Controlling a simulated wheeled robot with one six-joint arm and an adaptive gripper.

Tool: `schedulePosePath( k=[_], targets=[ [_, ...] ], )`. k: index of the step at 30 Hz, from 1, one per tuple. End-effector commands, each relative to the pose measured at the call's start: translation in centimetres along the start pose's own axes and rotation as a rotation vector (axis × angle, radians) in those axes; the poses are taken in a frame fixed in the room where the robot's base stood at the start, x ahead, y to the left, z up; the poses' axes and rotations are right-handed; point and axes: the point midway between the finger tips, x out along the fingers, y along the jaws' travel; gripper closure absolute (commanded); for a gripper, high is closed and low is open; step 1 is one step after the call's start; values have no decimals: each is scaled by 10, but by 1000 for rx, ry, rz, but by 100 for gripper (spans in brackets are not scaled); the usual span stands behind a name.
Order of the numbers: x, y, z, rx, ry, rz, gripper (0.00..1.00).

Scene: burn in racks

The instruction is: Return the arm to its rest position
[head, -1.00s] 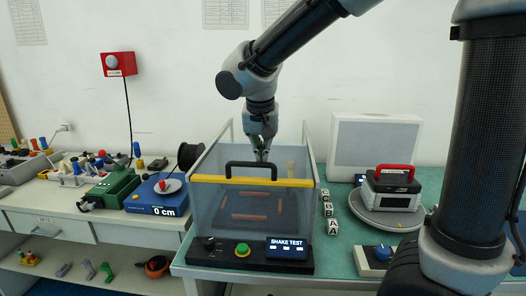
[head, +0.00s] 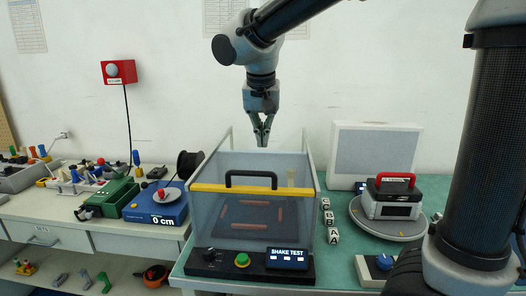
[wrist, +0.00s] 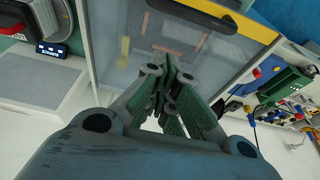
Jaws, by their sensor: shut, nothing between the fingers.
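My gripper (head: 262,138) hangs pointing down above the back of the shake test box, apart from its black handle. Its fingers are shut with nothing between them; the closed fingers also show in the wrist view (wrist: 172,92). My arm reaches in from the upper right of the head view.
The clear shake test box (head: 222,222) has a yellow front bar (head: 215,188) and a black handle (head: 252,174). A red-handled device (head: 393,196) stands on a round plate at right, before a white panel (head: 375,150). A blue scale (head: 160,205) is at left. Open air surrounds my gripper.

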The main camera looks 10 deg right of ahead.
Motion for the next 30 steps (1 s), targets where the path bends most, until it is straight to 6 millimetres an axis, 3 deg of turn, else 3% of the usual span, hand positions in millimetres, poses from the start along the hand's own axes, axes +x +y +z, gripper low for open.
schedulePosePath(
  k=[8,11,14,18,22,27,30],
  targets=[
    [-18,-1,0,-97,0,-4,100],
    [-8,1,10,-242,-26,-7,100],
    [5,16,34,-416,-72,-18,100],
    [11,73,63,-574,-108,-62,100],
    [13,134,90,-618,-106,-104,100],
    [13,211,132,-528,-54,-137,100],
    [10,244,149,-407,-7,-131,100]
  ],
)
